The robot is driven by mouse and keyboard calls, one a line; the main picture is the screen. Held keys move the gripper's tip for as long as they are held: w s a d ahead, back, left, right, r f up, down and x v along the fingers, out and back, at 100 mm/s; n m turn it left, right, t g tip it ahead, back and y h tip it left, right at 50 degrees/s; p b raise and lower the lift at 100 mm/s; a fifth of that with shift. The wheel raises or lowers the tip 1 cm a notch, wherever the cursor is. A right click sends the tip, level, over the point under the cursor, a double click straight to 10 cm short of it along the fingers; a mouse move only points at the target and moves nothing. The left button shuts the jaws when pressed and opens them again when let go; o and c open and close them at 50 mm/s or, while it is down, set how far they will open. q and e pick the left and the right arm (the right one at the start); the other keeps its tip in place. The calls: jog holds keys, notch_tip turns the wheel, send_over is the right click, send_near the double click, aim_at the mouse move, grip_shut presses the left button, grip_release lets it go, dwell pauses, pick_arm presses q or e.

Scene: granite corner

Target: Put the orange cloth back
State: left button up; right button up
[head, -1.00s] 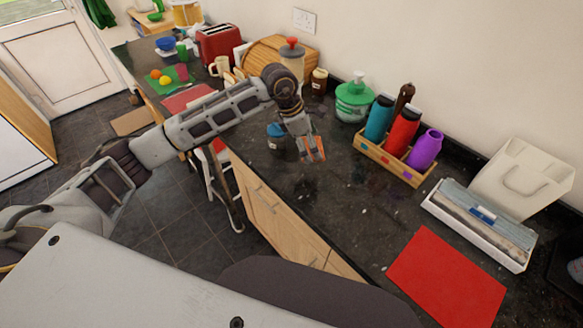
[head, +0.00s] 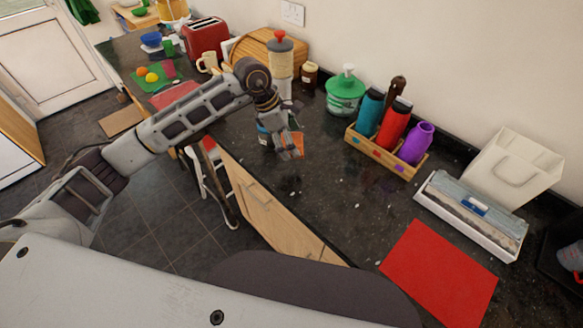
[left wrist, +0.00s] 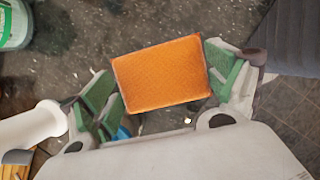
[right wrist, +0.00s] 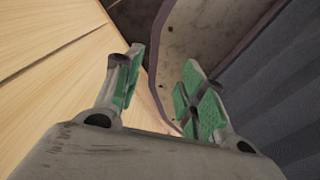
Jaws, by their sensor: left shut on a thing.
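The orange cloth (left wrist: 160,75) is a flat rectangle between the green-padded fingers of my left gripper (left wrist: 165,85) in the left wrist view. The left gripper is shut on it, a finger at each short side. In the head view my left gripper (head: 289,150) is above the dark counter, and only part of the cloth (head: 298,143) shows behind the fingers. I cannot tell how high it is held. My right gripper (right wrist: 162,90) is open and empty beside a pale wooden front in the right wrist view. It is not in the head view.
A green-lidded jar (head: 345,92), a wooden bottle rack (head: 382,155), a white tray (head: 470,224) and a red mat (head: 440,272) are on the counter (head: 345,205). The counter between gripper and mat is clear.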

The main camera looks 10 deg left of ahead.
dwell(0.5)
pick_arm(q)
jog(key=p, duration=0.1)
send_over(295, 168)
jog(key=a, duration=0.2)
jog(key=shift+s+d+f, duration=0.1)
jog(key=shift+d+f, duration=0.05)
jog(key=shift+f, duration=1.4)
jog(key=shift+s+d+f, duration=0.1)
jog(key=shift+f, duration=1.45)
jog(key=shift+f, duration=0.1)
jog(key=shift+f+p, duration=0.6)
jog(key=shift+f, duration=1.2)
jog(key=shift+f, duration=0.15)
jog(key=o, duration=0.8)
jog(key=shift+c, duration=0.2)
